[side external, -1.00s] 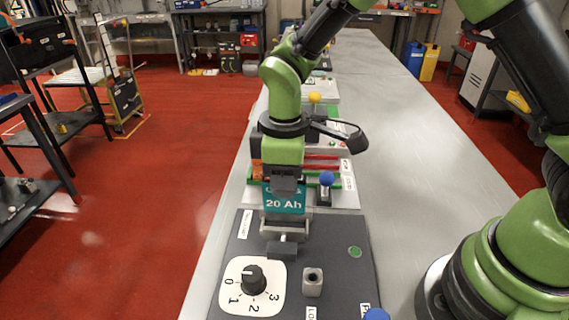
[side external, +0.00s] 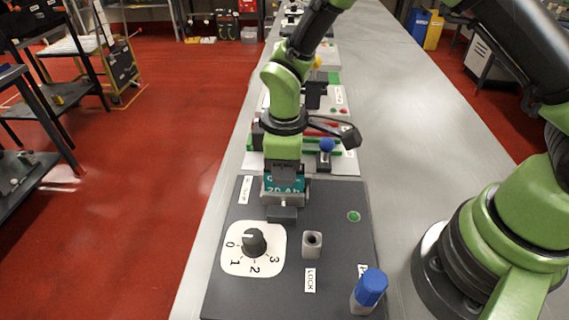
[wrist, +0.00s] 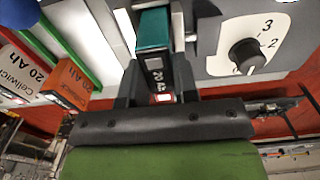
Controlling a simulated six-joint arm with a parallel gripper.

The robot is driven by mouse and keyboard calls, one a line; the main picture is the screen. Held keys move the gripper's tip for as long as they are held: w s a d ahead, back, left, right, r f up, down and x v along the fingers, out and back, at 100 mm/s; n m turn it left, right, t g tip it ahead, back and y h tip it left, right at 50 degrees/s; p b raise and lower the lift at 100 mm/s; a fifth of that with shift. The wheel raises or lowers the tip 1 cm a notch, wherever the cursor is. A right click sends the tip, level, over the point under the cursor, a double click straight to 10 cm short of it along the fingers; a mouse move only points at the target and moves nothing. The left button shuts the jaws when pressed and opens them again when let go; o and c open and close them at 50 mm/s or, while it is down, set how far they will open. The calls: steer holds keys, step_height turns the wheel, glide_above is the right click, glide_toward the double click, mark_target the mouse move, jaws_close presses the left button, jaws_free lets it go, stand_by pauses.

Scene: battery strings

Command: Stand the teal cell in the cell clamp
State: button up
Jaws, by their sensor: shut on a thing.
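The teal cell (side external: 285,184) is upright in my gripper (side external: 285,174), its lower part down inside the grey metal cell clamp (side external: 285,199). The clamp's front edge cuts across the 20 Ah print, so the cell's bottom is hidden. In the wrist view the teal cell (wrist: 154,30) sits between the two dark fingers of my gripper (wrist: 157,82), with the clamp's metal (wrist: 180,25) close on its right. I cannot tell whether the cell touches the clamp's floor.
The dark panel (side external: 230,285) carries a dial (side external: 255,243), a metal lock post (side external: 312,244), a green button (side external: 354,216) and a blue-capped part (side external: 369,289). Behind it is a rack with a blue ball knob (side external: 327,146). An orange cell (wrist: 68,88) shows nearby.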

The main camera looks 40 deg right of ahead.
steer(key=shift+f, duration=0.15)
stand_by(0.3)
steer(key=o, duration=1)
step_height(320, 180, up, 9)
steer(key=shift+r, duration=0.45)
steer(key=s+d+r+m+t+y, duration=0.1)
steer(key=s+d+r+m+t, duration=0.15)
steer(key=r, duration=0.35)
steer(key=s+d+r+m+t+y, duration=0.1)
steer(key=s+d+r+m, duration=0.25)
steer(key=r, duration=0.25)
steer(key=s+d+r+m+t, duration=0.1)
steer(key=s+m+t, duration=0.1)
steer(key=s, duration=0.3)
steer(key=s+d+r+m+t, duration=0.1)
steer(key=s+m, duration=0.4)
steer(key=s, duration=0.1)
steer(key=shift+d+r+t, duration=0.25)
steer(key=shift+r+t, duration=0.1)
steer(key=shift+r, duration=0.05)
